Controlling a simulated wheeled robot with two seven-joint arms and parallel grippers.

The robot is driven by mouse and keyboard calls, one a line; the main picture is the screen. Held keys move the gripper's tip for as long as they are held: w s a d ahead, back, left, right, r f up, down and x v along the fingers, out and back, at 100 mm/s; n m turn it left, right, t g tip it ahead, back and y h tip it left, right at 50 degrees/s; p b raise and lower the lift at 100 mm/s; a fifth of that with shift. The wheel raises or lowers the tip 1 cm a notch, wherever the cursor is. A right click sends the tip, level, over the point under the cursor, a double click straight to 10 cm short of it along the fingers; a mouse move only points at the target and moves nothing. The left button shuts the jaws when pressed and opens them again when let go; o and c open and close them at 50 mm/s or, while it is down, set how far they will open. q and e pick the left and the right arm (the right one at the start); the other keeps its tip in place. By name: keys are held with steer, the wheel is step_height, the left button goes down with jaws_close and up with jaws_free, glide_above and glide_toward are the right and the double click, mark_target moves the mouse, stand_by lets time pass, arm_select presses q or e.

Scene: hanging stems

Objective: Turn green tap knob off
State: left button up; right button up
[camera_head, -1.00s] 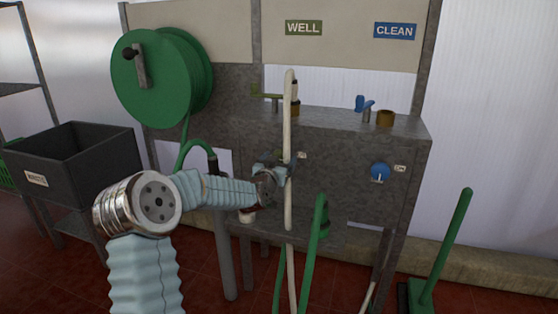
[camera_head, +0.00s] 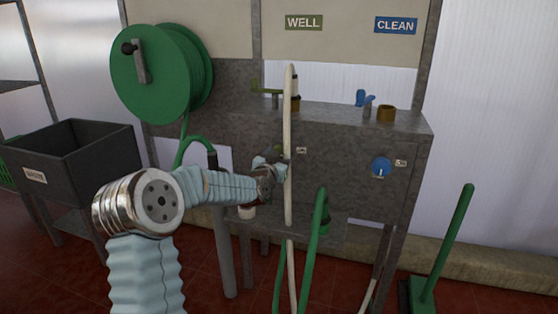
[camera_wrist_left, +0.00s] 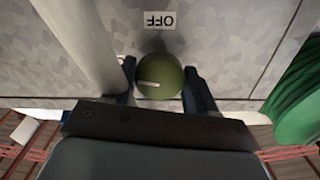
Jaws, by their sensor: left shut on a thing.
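The green tap knob (camera_wrist_left: 168,72) is round with a pale mark on its face. In the left wrist view it sits between the two fingers of my left gripper (camera_wrist_left: 160,78), which is shut on it. An OFF label (camera_wrist_left: 160,19), upside down in this view, is on the grey panel beside the knob. In the head view my left gripper (camera_head: 277,168) is at the panel front, beside a pale upright stem (camera_head: 290,125), and it mostly hides the knob. The right gripper is not in view.
The pale stem (camera_wrist_left: 78,38) stands close to my left finger. A blue knob (camera_head: 381,166) is at the panel's right. A green hose reel (camera_head: 160,80), a grey waste bin (camera_head: 110,165) and green-handled tools (camera_head: 448,250) stand around the bench.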

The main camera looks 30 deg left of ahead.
arm_select(q)
steer(key=m+b, duration=0.7)
steer(key=m, duration=0.8)
steer(key=shift+m, duration=0.3)
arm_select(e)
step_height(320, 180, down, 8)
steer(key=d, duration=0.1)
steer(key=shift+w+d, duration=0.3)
arm_select(q)
steer(key=shift+m, duration=0.3)
steer(key=o, duration=1)
steer(key=shift+r, duration=0.1)
steer(key=shift+s+b, duration=0.1)
steer(key=shift+b, duration=0.2)
steer(key=p+v, duration=0.1)
steer(key=v, duration=1.2)
steer(key=shift+s+d, duration=0.1)
steer(key=shift+s, duration=0.2)
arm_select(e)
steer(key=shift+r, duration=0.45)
